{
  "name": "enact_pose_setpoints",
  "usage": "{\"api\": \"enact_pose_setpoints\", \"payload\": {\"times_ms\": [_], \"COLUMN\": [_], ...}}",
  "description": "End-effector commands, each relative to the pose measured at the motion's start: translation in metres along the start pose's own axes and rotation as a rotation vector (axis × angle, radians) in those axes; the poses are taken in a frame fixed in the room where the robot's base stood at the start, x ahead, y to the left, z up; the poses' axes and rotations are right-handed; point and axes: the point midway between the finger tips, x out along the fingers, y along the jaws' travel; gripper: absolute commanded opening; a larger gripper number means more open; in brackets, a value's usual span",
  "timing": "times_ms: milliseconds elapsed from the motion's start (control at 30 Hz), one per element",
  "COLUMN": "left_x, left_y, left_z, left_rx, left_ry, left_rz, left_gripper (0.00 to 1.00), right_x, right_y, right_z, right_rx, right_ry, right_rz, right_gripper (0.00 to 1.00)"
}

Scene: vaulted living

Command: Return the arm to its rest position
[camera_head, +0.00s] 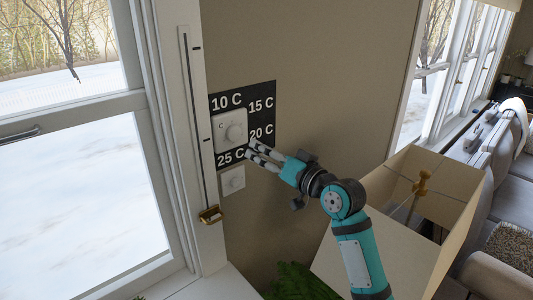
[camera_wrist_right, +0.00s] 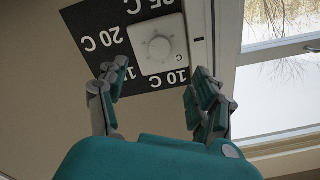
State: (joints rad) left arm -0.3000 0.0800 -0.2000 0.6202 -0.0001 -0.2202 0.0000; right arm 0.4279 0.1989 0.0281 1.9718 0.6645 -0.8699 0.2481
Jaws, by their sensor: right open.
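My right arm reaches up from the lower right in the head view. Its gripper (camera_head: 256,154) is open and empty, with its fingertips in front of the lower right part of a black temperature panel (camera_head: 262,92) on the wall. A white thermostat with a round dial (camera_head: 234,132) sits on the panel among the labels 10 C, 15 C, 20 C and 25 C. In the right wrist view the picture is turned over. The open fingers (camera_wrist_right: 155,88) stand apart there, and the dial (camera_wrist_right: 159,47) shows beyond them, clear of both fingers. My left gripper is not in view.
A beige lampshade (camera_head: 345,258) stands close to my right arm at the lower right. A grey sofa (camera_head: 505,190) is at the far right.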

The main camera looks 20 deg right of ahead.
Motion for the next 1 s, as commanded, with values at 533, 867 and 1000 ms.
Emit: {"api": "enact_pose_setpoints", "payload": {"times_ms": [533,867,1000], "left_x": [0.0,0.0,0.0], "left_y": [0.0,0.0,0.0], "left_z": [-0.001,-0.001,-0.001], "left_rx": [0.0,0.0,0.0], "left_ry": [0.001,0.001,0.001], "left_rz": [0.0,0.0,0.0], "left_gripper": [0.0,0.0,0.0], "right_x": [-0.064,-0.207,-0.257], "right_y": [0.039,0.061,0.06], "right_z": [0.157,0.3,0.328], "right_rx": [-0.132,-0.269,-0.299], "right_ry": [-0.345,-0.793,-0.929], "right_rz": [0.19,0.394,0.447], "right_gripper": [0.66,0.66,0.66]}}
